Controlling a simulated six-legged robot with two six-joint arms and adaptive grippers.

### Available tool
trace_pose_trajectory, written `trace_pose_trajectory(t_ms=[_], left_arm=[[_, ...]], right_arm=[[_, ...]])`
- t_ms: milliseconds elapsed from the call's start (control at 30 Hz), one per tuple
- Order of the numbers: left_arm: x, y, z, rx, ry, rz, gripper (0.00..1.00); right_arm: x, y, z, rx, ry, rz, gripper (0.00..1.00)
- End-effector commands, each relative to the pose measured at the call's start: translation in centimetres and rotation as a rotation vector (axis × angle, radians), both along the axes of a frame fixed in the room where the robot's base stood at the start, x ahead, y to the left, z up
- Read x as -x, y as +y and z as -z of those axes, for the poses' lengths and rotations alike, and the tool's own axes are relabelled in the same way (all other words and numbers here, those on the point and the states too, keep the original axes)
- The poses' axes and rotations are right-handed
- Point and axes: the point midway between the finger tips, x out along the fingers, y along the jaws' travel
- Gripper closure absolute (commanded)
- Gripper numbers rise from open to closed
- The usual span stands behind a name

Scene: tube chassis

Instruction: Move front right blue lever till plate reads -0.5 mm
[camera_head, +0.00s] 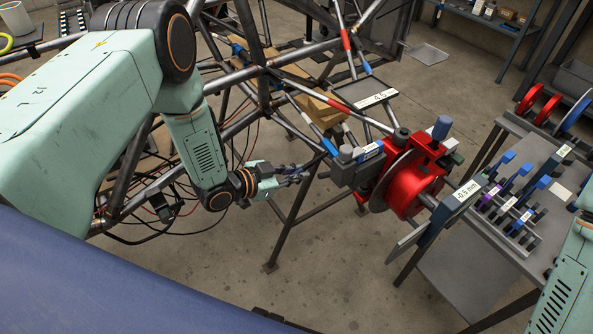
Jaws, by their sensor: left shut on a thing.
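My left gripper (293,175) is at the middle, left of the red hub, with its jaws closed on a thin dark-blue piece (312,166), which seems to be the blue lever. The fingers hide part of it, so the exact grip is hard to see. A plate (467,190) on the right side of the hub reads -0.5 mm. The red hub (405,185) with its disc sits at the end of the chassis arms. My right gripper is out of view; only part of my right arm shows at the right edge.
The tube chassis (262,70) fills the upper middle, with red, white and blue rods by the gripper. A second label plate (377,98) stands behind the hub. A bench (480,215) with several blue-handled tools is at right. Loose cables hang below my left arm.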

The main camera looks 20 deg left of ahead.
Motion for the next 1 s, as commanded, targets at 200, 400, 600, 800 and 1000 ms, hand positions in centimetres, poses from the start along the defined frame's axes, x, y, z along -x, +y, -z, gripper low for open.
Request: trace_pose_trajectory(t_ms=[200,400,600,800,1000], left_arm=[[0.1,0.0,0.1,0.0,0.002,0.0,0.81],[0.0,0.0,0.1,0.0,0.0,0.0,0.65],[0.0,0.0,0.0,0.001,-0.001,0.0,0.65],[0.5,0.6,-0.3,0.0,0.0,-0.002,0.65],[2.9,2.4,-1.6,0.003,0.0,-0.006,0.65]], right_arm=[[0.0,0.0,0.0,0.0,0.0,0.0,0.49],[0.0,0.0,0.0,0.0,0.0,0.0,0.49],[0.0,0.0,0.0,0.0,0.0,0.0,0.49],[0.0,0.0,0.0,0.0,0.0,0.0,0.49],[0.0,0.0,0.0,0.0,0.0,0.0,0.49]])
